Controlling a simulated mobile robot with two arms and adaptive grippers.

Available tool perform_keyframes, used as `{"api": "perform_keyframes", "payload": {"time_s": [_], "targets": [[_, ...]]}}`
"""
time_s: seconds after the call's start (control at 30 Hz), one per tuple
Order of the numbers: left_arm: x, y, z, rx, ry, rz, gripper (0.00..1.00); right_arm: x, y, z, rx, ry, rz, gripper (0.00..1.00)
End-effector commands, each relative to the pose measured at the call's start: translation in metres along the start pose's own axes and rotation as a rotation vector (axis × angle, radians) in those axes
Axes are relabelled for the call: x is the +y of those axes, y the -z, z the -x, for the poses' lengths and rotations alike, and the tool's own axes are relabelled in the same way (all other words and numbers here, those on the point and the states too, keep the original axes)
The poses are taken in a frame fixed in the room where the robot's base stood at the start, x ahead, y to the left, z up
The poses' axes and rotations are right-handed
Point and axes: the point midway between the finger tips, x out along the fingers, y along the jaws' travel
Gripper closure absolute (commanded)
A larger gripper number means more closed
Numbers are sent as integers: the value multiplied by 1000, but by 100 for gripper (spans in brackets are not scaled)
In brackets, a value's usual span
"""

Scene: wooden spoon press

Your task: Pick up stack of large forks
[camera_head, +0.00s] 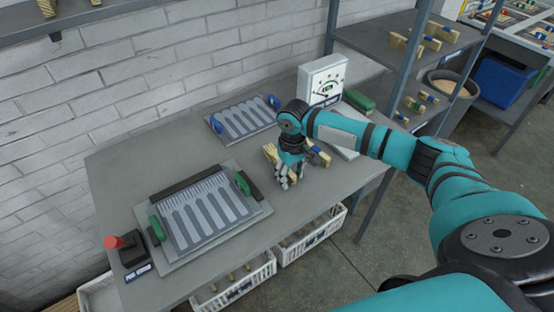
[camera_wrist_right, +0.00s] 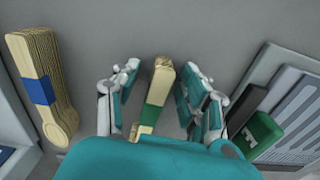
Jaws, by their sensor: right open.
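A wooden stack with a green band (camera_wrist_right: 155,98) lies between the fingers of my right gripper in the right wrist view. One end of it (camera_head: 269,152) shows beside the gripper in the head view. My right gripper (camera_head: 284,180) is open and low over the grey table, with a finger on each side of the stack (camera_wrist_right: 153,95). Whether the fingers touch it I cannot tell. The stack's near end is hidden by my gripper, and its fork shape cannot be made out. My left gripper is not in view.
A second wooden stack with a blue band (camera_head: 319,155) lies close by; it also shows in the wrist view (camera_wrist_right: 40,88). A green-handled mould (camera_head: 200,215) and a blue-handled mould (camera_head: 240,120) lie on the table (camera_head: 110,185). A white gauge box (camera_head: 322,78) stands behind.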

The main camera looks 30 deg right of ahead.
Motion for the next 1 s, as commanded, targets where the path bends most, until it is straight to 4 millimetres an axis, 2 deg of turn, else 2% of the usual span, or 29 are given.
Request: {"api": "perform_keyframes", "payload": {"time_s": [0.07,0.4,0.8,1.0], "targets": [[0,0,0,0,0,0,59,0,0,0,0,0,0,56],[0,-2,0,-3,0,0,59,0,0,0,0,0,0,100],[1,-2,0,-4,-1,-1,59,0,0,2,1,0,-1,100],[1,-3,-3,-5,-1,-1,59,0,1,16,3,0,-1,100]]}}
